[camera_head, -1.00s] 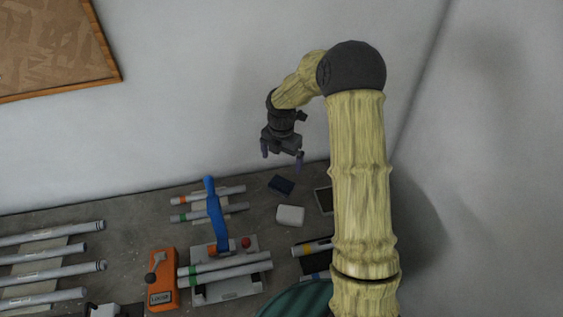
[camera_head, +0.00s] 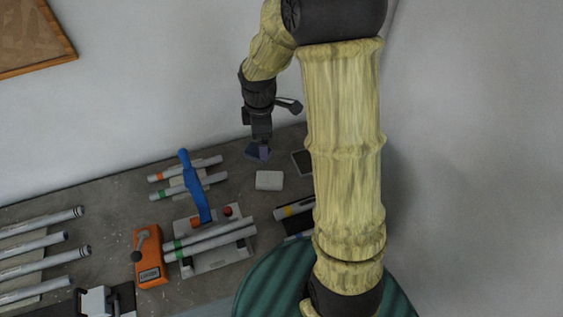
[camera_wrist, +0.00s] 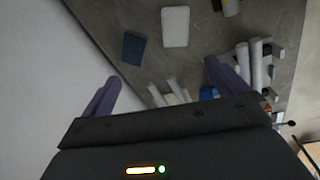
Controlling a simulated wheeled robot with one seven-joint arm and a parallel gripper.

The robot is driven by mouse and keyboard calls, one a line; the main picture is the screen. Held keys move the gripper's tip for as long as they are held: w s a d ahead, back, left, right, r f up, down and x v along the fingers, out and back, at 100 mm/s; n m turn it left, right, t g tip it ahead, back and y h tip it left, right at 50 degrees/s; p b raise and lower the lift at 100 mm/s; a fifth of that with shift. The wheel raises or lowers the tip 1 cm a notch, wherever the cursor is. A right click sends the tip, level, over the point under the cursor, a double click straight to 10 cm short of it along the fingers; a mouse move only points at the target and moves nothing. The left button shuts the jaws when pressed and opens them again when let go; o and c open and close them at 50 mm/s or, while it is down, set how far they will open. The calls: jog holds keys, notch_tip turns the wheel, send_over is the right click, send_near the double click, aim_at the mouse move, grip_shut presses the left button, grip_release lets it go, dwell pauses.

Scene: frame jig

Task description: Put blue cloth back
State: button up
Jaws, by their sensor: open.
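The blue cloth (camera_head: 252,153) is a small dark navy folded piece lying flat on the grey bench near the wall. In the wrist view the cloth (camera_wrist: 133,48) shows whole, past the fingertips and toward the left finger. My gripper (camera_wrist: 162,75) is open with its two purple fingers apart and nothing between them. In the head view my gripper (camera_head: 262,148) points down over the cloth and partly covers it. The gap between fingertips and cloth is hard to judge, but the wrist view shows them apart.
A white block (camera_head: 269,180) lies close to the cloth. A dark framed tray (camera_head: 301,163) is at the right. A fixture with a blue lever (camera_head: 194,187), an orange box (camera_head: 149,262) and several grey tubes (camera_head: 45,243) occupy the left. The wall stands close behind the cloth.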

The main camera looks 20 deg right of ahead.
jog(key=s+r+m+t, duration=0.1)
jog(key=s+r+m, duration=0.2)
jog(key=s+m, duration=1)
jog(key=shift+s+d+r+m+t, duration=0.15)
jog(key=shift+s+d+m+t, duration=0.15)
jog(key=shift+m, duration=0.8)
